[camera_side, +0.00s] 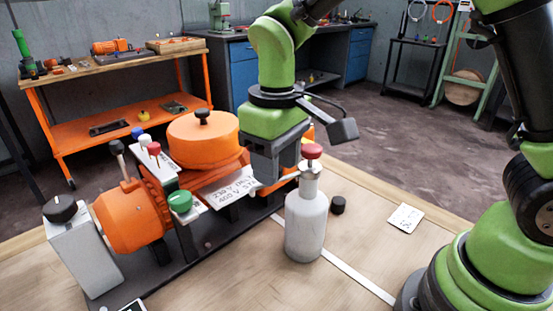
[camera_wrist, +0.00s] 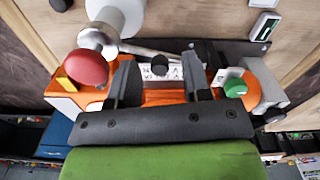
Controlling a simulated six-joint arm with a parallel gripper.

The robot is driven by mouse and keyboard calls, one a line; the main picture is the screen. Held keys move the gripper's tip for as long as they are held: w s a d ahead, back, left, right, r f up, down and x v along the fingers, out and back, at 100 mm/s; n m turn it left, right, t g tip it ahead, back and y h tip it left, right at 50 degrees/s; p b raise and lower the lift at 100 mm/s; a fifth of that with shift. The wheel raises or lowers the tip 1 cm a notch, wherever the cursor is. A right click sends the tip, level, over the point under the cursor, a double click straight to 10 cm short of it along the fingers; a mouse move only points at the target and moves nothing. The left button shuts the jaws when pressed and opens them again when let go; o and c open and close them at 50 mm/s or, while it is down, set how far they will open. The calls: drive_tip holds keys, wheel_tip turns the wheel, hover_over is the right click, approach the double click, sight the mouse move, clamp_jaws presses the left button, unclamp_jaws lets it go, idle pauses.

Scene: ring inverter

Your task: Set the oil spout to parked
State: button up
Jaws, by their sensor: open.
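The oil bottle (camera_side: 306,222) is grey-white and upright, with a red knob (camera_side: 311,151) on top. Its pale metal spout (camera_side: 276,186) reaches left from the neck toward the orange machine. In the wrist view the spout (camera_wrist: 150,50) runs right from beside the red knob (camera_wrist: 86,67). My gripper (camera_side: 264,182) is open above the spout, close to the bottle. In the wrist view its fingers (camera_wrist: 160,72) stand apart, with a small black round piece (camera_wrist: 160,66) showing between them. Whether that piece belongs to the spout, and whether the fingers touch anything, I cannot tell.
The orange machine (camera_side: 128,216) carries a lid with a black knob (camera_side: 203,117), small levers, a green knob (camera_side: 180,202) and a labelled plate (camera_side: 230,194). A black cap (camera_side: 338,204) and white card (camera_side: 405,218) lie right of the bottle.

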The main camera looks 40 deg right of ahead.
clamp_jaws()
drive_tip(key=shift+s+a+n, duration=0.1)
drive_tip(key=shift+s+n, duration=0.35)
drive_tip(key=shift+n, duration=0.35)
drive_tip(key=shift+s+n, duration=0.4)
drive_tip(key=shift+n, duration=0.4)
unclamp_jaws()
drive_tip(key=shift+r, duration=0.1)
wheel_tip(320, 180, up, 10)
